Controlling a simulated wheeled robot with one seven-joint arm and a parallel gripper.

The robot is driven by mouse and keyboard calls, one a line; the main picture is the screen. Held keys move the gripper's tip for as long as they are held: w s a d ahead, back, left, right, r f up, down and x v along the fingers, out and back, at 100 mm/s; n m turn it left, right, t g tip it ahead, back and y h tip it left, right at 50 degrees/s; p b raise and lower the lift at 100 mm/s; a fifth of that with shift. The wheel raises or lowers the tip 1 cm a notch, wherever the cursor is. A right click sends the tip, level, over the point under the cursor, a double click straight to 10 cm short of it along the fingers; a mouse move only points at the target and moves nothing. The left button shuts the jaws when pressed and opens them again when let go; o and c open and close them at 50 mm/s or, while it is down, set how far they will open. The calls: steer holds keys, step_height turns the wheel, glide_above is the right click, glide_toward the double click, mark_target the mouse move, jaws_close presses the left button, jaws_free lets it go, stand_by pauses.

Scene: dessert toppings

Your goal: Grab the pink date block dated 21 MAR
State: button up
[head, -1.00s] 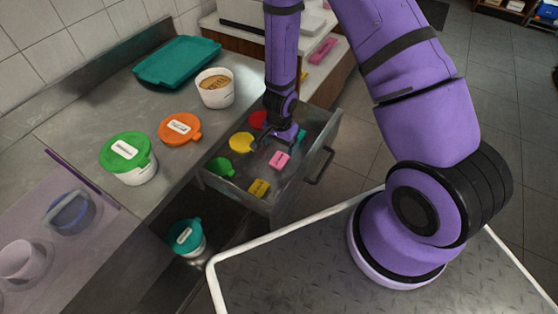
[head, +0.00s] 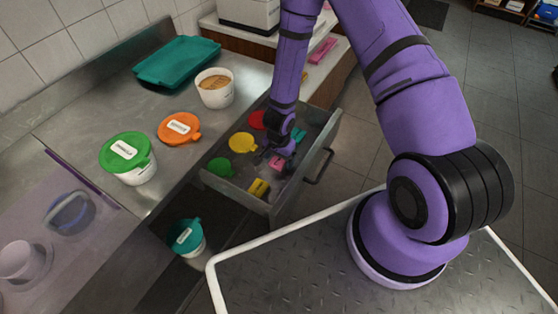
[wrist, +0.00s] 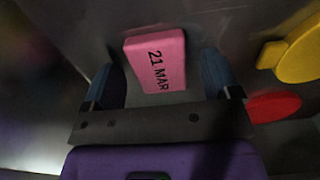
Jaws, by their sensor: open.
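The pink date block (wrist: 155,60) reads 21 MAR in the wrist view and lies on the drawer floor. In the head view the pink block (head: 276,163) is partly covered by my gripper. My gripper (wrist: 163,75) is open, with one blue finger on each side of the block's near part. The block's far part reaches out beyond the fingertips. I cannot tell whether the fingers touch it. In the head view my gripper (head: 268,156) points down inside the open drawer.
The open drawer (head: 232,200) also holds a yellow block (head: 258,188) and red (head: 257,119), yellow (head: 242,142) and green (head: 220,167) lids. A teal piece (head: 298,135) lies near its right wall. Lidded tubs and a teal tray (head: 177,62) stand on the counter.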

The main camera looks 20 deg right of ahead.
mark_target(279, 159)
steer(key=shift+c, duration=0.5)
steer(key=c, duration=0.9)
steer(key=shift+r, duration=4.95)
